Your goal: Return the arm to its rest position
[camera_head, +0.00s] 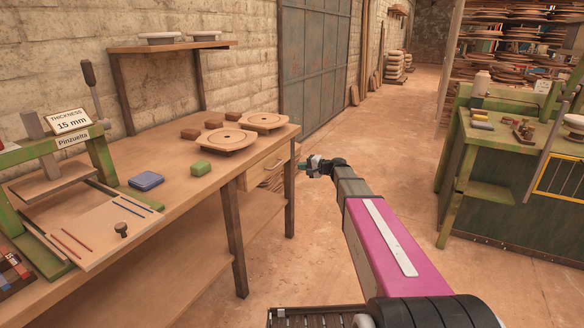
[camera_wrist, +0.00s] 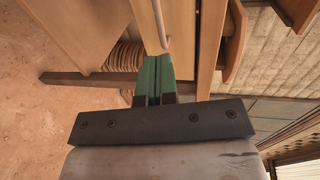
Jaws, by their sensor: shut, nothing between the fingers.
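My gripper (camera_head: 302,165) is at the end of my outstretched arm, past the right end of the wooden workbench (camera_head: 190,227), near its drawer front. In the wrist view its green fingers (camera_wrist: 154,80) are together with nothing between them. The drawer (camera_head: 265,167) sits under the bench top, close to the gripper. In the wrist view the drawer and its light handle bar (camera_wrist: 160,22) lie just beyond the fingertips. I cannot tell whether the fingers touch the handle.
A green workbench (camera_head: 510,165) stands at the right. The floor (camera_head: 400,130) between the benches is clear.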

